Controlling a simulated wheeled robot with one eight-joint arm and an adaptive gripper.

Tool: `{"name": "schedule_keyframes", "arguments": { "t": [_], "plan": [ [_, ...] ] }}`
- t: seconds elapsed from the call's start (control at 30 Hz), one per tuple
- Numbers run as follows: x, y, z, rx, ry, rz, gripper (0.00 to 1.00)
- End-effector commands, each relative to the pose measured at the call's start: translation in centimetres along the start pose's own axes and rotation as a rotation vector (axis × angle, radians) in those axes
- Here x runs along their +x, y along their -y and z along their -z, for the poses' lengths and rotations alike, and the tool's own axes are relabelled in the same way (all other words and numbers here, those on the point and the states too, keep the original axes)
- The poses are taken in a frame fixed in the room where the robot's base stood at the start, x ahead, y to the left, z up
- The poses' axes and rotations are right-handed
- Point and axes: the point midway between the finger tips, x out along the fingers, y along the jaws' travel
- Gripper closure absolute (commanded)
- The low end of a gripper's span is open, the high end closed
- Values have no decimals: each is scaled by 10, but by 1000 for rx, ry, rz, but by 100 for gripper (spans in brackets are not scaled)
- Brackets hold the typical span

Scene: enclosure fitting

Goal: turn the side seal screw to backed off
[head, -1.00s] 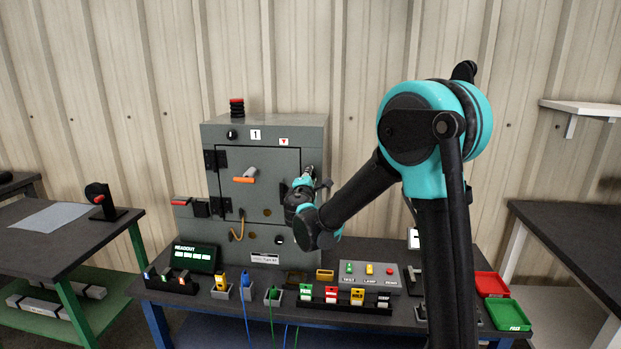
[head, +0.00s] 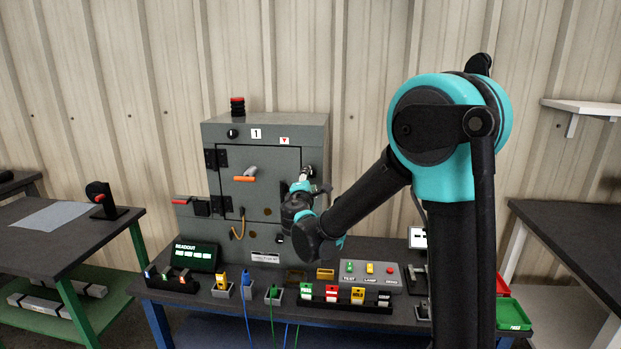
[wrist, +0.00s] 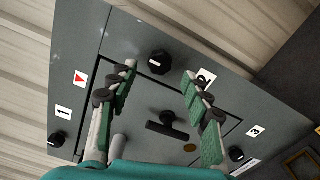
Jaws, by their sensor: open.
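The side seal screw appears to be the black knob (wrist: 160,62) by label 2 (wrist: 206,77) on the grey enclosure (head: 317,146); a white mark shows on its face. In the head view my gripper (head: 303,184) is at the right edge of the enclosure's front and hides this knob. In the wrist view my gripper (wrist: 160,73) is open, one finger on each side of the knob as seen, with nothing held. Whether the fingers touch the face is unclear.
A black T-shaped handle (wrist: 175,125) lies between my fingers in the wrist view. Other knobs sit by label 1 (wrist: 64,112) and label 3 (wrist: 253,131). The bench below holds a readout (head: 194,257), a button box (head: 370,275) and several coloured plugs.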

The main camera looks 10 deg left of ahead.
Motion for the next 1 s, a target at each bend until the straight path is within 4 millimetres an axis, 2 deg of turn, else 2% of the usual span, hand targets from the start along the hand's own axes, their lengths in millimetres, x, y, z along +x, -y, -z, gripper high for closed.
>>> {"name": "schedule_keyframes", "arguments": {
  "t": [0.03,0.2,0.4,0.57,0.87,0.93,1.0],
  "plan": [
    [-12,0,0,0,-3,-1,51],
    [-45,0,1,0,-3,-1,51],
    [-70,0,0,0,-2,0,51],
    [-77,0,0,0,-1,0,51],
    [-77,1,-1,2,1,2,51],
    [-76,5,-8,16,11,17,51],
    [-74,16,-25,50,35,54,51]
  ]
}}
